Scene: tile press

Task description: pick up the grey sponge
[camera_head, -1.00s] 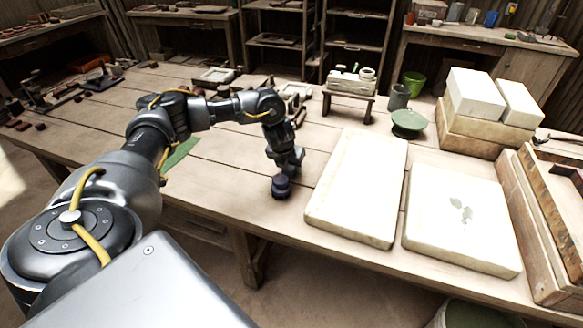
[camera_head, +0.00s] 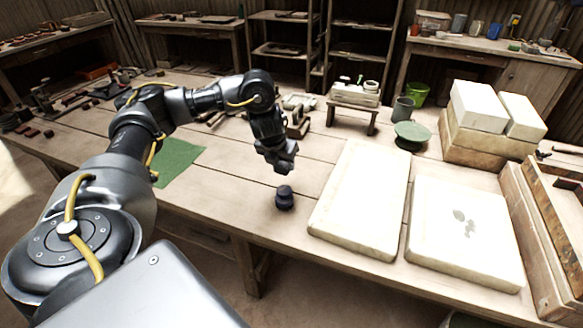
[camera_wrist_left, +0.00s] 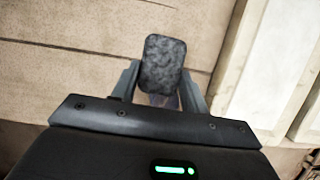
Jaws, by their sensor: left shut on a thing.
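The grey sponge (camera_wrist_left: 164,63) is a mottled, rounded block between the two fingers of my left gripper in the left wrist view. My left gripper (camera_head: 282,160) is shut on it and hangs above the table in the head view, where the sponge is hard to tell from the dark fingers. My right gripper is not in view.
Two pale slabs (camera_head: 362,190) (camera_head: 466,240) lie right of the gripper. Stacked pale blocks (camera_head: 478,104) and a wooden frame (camera_head: 535,240) stand farther right. A green dish (camera_head: 411,134) and small bench (camera_head: 352,108) are behind. A green mat (camera_head: 178,160) lies left. Bare table surrounds the dark object.

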